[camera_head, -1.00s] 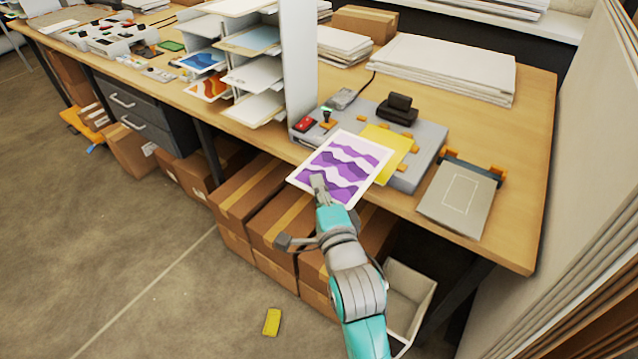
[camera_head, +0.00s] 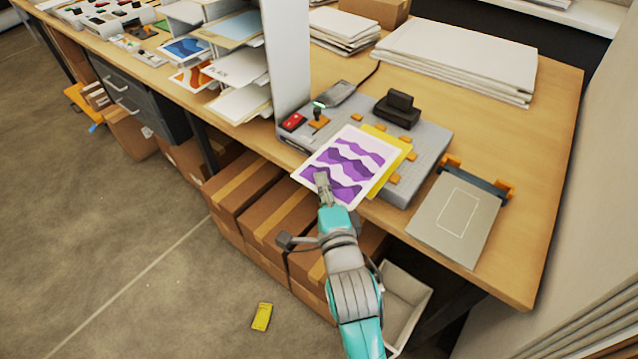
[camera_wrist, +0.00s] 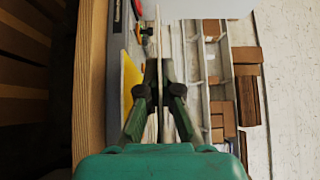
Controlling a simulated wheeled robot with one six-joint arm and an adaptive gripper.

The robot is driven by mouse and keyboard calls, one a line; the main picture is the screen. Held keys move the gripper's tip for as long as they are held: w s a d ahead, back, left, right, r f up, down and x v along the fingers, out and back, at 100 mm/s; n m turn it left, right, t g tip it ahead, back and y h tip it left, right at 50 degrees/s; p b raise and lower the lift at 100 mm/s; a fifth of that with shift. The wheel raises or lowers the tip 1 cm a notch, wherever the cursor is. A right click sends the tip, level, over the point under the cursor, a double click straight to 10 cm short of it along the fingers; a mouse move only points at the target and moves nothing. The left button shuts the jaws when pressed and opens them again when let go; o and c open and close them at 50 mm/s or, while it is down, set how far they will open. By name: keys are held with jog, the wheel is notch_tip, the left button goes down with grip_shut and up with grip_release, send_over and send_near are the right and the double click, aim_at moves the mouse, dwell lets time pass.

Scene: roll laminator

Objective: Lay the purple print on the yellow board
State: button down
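The purple print (camera_head: 346,163) is a white sheet with purple wave shapes. My gripper (camera_head: 322,180) is shut on its near edge and holds it out over the bench's front edge. In the wrist view my gripper (camera_wrist: 158,70) pinches the print (camera_wrist: 158,42), seen edge-on as a thin pale strip. The yellow board (camera_head: 396,160) lies on the grey bed (camera_head: 434,150), mostly hidden by the print in the head view. In the wrist view the yellow board (camera_wrist: 131,78) is left of the print, with a gap between them.
Orange tabs and a black block (camera_head: 397,108) are on the grey bed. A red switch (camera_head: 293,122) is at its left. A white upright panel (camera_head: 287,60) stands left. A grey plate (camera_head: 456,216) lies right. Cardboard boxes (camera_head: 268,215) and a white bin (camera_head: 405,300) are below.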

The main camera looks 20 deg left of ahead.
jog(key=shift+w+d+f, duration=0.2)
jog(key=shift+w+f, duration=0.1)
jog(key=shift+w, duration=0.3)
jog(key=shift+w+d+f, duration=0.25)
jog(key=shift+w+f, duration=0.1)
jog(key=shift+w, duration=0.2)
jog(key=shift+w+d+f, duration=0.2)
jog(key=shift+w+f, duration=0.1)
jog(key=shift+w, duration=0.3)
jog(key=shift+s+f, duration=0.1)
jog(key=shift+f, duration=1.4)
jog(key=shift+f, duration=0.1)
jog(key=c, duration=1.2)
grip_release()
jog(key=shift+c, duration=0.2)
jog(key=v, duration=1.2)
jog(key=shift+f, duration=0.1)
